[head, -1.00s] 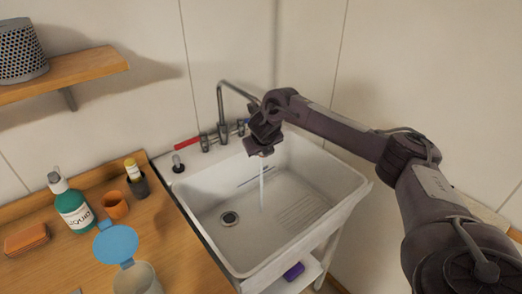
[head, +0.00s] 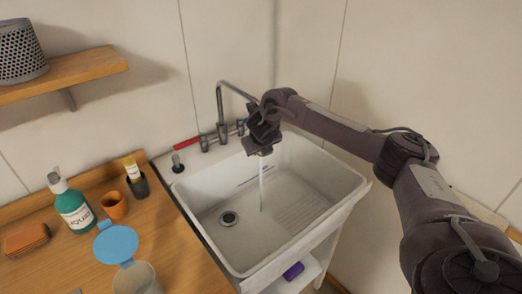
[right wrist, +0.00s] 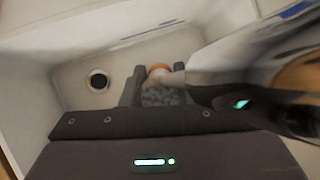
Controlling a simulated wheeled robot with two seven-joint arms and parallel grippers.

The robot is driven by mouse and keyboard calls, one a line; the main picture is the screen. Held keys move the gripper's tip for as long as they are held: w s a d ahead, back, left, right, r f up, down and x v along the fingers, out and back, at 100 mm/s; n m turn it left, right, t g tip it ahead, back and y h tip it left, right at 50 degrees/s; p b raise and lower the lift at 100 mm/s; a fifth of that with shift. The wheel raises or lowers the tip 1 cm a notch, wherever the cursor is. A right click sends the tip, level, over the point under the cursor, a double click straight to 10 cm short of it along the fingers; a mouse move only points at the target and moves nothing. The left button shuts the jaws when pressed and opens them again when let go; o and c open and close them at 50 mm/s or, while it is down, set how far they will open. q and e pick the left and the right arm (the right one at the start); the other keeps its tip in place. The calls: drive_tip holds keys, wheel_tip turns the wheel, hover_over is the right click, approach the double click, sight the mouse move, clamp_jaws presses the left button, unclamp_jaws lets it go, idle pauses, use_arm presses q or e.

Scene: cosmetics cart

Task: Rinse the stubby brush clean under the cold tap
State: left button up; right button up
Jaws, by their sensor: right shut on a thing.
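My right gripper (head: 258,148) is over the back part of the white sink (head: 215,255), in front of the tap. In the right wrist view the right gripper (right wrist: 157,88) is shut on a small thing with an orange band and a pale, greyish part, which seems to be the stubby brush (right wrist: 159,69). The brush is hidden by the gripper in the head view. A thin stream of water (head: 262,188) falls below the gripper into the sink. The tap (head: 220,105) has a curved metal spout, its end hidden behind my gripper. My left gripper is not in view.
The tap's red lever (head: 187,143) points left. The drain (head: 229,218) is open to view. The wooden counter at left holds a green bottle (head: 75,212), an orange cup (head: 114,206), a dark holder (head: 139,187) and a jar with a blue lid (head: 116,244).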

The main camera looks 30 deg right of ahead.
drive_tip(key=shift+s+a+r+p, duration=0.1)
drive_tip(key=shift+s+a+p, duration=0.4)
drive_tip(key=shift+s+p, duration=0.15)
drive_tip(key=s+a+p, duration=0.3)
drive_tip(key=s+a, duration=0.1)
drive_tip(key=s, duration=0.1)
idle(1.2)
drive_tip(key=s+a+r+p, duration=0.3)
drive_tip(key=s+p, duration=0.1)
drive_tip(key=p, duration=0.2)
drive_tip(key=shift+r+p, duration=0.4)
idle(0.6)
